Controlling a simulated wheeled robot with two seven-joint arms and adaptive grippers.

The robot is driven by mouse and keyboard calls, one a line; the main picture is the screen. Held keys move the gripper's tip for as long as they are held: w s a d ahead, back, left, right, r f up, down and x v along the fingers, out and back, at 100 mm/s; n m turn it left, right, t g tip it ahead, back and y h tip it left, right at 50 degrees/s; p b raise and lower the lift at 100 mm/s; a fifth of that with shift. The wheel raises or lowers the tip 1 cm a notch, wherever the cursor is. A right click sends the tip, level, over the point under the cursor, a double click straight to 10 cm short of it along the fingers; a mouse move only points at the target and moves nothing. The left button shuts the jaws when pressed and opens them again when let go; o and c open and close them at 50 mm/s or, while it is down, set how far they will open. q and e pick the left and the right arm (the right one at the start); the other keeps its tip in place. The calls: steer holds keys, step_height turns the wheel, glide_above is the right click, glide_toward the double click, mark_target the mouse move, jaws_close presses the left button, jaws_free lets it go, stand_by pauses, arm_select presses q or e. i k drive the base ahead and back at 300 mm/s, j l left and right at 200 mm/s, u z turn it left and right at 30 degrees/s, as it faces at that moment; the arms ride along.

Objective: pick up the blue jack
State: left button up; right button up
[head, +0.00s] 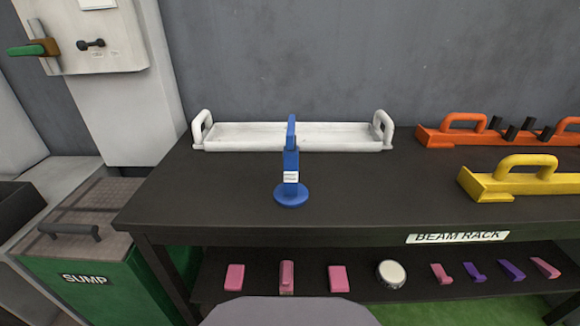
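The blue jack (291,170) stands upright on the dark table top, left of the table's middle and close to its front edge. It has a round blue base, a square column with a small white label, and a narrow upper part. It stands in front of a white tray and hides a little of it. Neither of my grippers shows in the head view.
The white tray (240,137) with two end handles lies behind the jack. An orange beam (435,137) and a yellow beam (490,187) lie to the right. Small pink and purple pieces and a round tin (391,274) sit on the lower shelf. A green sump box (90,285) stands left.

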mark_target(290, 194)
steer(key=k+l, duration=0.25)
steer(key=l, duration=0.15)
steer(key=k+l, duration=0.25)
steer(key=l, duration=0.15)
steer(key=k+l, duration=0.25)
steer(key=l, duration=0.15)
steer(key=u, duration=0.05)
